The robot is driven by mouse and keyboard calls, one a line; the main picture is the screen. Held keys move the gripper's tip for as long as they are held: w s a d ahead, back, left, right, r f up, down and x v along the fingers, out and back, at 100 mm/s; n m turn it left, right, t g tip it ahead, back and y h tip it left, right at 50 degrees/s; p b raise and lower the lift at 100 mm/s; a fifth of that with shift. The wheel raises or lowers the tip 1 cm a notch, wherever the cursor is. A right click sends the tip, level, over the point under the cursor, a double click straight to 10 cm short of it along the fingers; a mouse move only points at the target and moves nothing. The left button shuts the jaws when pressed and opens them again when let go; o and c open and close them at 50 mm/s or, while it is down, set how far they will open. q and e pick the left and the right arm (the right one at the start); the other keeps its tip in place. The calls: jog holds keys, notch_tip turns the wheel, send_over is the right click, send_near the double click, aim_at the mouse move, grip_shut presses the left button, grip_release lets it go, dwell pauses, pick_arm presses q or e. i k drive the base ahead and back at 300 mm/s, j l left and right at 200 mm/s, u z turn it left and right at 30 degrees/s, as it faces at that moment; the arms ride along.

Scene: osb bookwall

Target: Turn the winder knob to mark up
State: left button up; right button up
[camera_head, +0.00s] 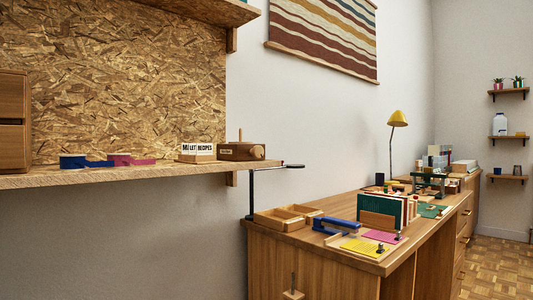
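The winder looks to be the small wooden box (236,156) near the right end of the wall shelf, with a small label on its front and an upright peg on top. A round wooden knob (258,153) sits at the right of its front face. The knob's mark is too small to make out, so I cannot tell which way it points. Neither of my grippers is in view, and nothing touches the knob.
The desk (330,262) holds trays, a blue stapler (335,226), books and a yellow lamp (397,119).

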aim_at(258, 152)
jog(key=i+j+z, duration=0.3)
jog(key=j, duration=0.35)
jog(key=i+j+z, duration=0.35)
jog(key=j, duration=0.4)
